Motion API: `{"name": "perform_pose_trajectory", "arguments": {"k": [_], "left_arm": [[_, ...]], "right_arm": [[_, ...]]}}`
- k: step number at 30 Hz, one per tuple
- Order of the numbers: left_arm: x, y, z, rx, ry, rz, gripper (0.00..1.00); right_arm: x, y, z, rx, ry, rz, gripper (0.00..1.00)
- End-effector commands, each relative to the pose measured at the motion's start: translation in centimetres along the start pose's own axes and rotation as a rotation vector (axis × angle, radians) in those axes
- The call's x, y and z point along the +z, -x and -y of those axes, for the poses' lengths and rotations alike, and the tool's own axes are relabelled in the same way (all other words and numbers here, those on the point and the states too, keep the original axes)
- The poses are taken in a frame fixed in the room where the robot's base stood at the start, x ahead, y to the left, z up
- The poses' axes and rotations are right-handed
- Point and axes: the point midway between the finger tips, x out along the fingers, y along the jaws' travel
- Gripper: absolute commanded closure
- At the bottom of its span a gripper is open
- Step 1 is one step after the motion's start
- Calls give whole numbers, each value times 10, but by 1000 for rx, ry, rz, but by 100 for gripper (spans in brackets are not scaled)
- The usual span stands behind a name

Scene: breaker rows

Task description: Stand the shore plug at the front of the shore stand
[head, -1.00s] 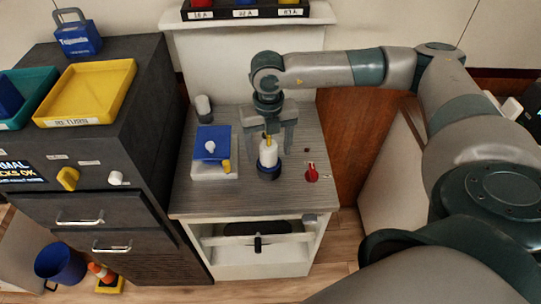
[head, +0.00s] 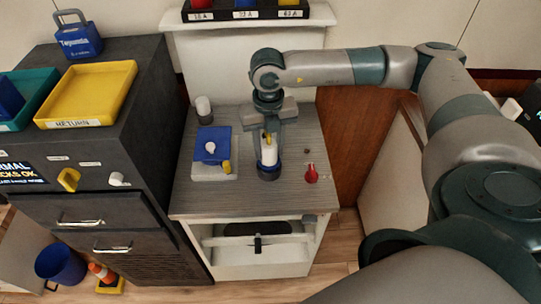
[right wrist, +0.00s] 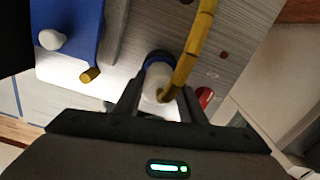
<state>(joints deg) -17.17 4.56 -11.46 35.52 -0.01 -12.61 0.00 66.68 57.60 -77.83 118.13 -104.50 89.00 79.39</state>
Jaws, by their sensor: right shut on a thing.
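The shore plug (head: 269,153) has a white body, a dark blue collar at its foot and a yellow piece on top. It stands upright on the grey top of the stand (head: 235,200), right of the blue unit. My right gripper (head: 268,157) points down from above and is shut on the plug's white body. In the right wrist view the plug (right wrist: 158,82) sits between the two fingers, with a yellow cable-like part rising from it. I cannot tell whether the collar touches the top. My left gripper is not in view.
A blue unit (head: 212,142) with a white knob and yellow lever is on a pale plate left of the plug. A red item (head: 311,174) lies to the right. A small grey-white cylinder (head: 203,107) stands at the back left. The front strip of the top is clear.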

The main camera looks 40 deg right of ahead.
Motion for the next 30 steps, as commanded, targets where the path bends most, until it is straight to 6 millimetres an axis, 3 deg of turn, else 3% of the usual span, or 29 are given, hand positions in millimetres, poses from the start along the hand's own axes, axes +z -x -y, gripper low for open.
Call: {"name": "perform_pose_trajectory", "arguments": {"k": [30], "left_arm": [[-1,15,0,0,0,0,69]], "right_arm": [[0,36,0,1,0,1,83]]}}
